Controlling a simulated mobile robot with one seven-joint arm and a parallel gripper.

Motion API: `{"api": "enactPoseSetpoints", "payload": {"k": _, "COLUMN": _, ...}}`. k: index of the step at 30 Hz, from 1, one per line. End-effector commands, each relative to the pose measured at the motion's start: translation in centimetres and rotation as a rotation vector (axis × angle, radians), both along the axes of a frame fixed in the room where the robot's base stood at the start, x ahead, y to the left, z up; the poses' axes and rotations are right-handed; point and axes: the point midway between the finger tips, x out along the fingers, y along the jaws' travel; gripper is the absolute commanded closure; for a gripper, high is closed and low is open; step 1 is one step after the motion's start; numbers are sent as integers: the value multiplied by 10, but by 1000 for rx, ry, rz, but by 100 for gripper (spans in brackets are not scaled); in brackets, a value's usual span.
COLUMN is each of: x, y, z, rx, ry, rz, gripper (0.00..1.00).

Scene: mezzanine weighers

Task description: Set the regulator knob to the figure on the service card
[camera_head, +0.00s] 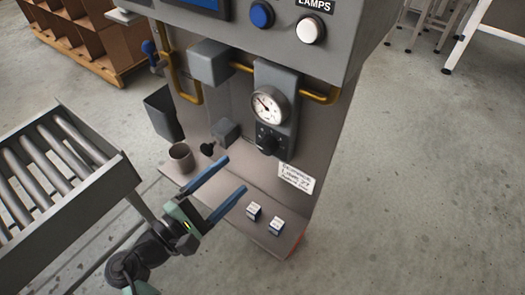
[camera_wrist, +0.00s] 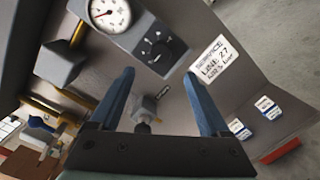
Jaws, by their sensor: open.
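The regulator knob (camera_head: 267,141) is a black dial with a scale around it, on a grey block below a round white gauge (camera_head: 268,105). In the wrist view the knob (camera_wrist: 159,50) sits beyond and between my fingertips, with white marks around it. The gauge (camera_wrist: 110,14) is at its upper left there. The white service card (camera_head: 296,178) is on the panel, right of and below the knob. In the wrist view the card (camera_wrist: 214,61) reads SERVICE, LINE 27, and a blurred last line, perhaps a bar figure. My gripper (camera_head: 233,178) is open and empty, short of the panel.
A brown cup (camera_head: 181,157) and two small white-and-blue boxes (camera_head: 253,211) (camera_head: 276,226) stand on the ledge. A small black knob (camera_head: 208,149) sticks out near the cup. Yellow pipes (camera_head: 319,96) flank the regulator. A roller conveyor (camera_head: 118,175) is at the left.

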Motion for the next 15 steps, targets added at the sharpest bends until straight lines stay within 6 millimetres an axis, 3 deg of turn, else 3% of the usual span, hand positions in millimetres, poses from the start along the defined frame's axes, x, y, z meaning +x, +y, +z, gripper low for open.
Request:
{"api": "enactPoseSetpoints", "payload": {"k": 9, "x": 50, "y": -44, "z": -1, "rx": 1, "ry": -2, "rz": -4, "gripper": 20}}
{"api": "enactPoseSetpoints", "payload": {"k": 15, "x": 67, "y": -58, "z": -1, "rx": 2, "ry": -1, "rz": -1, "gripper": 20}}
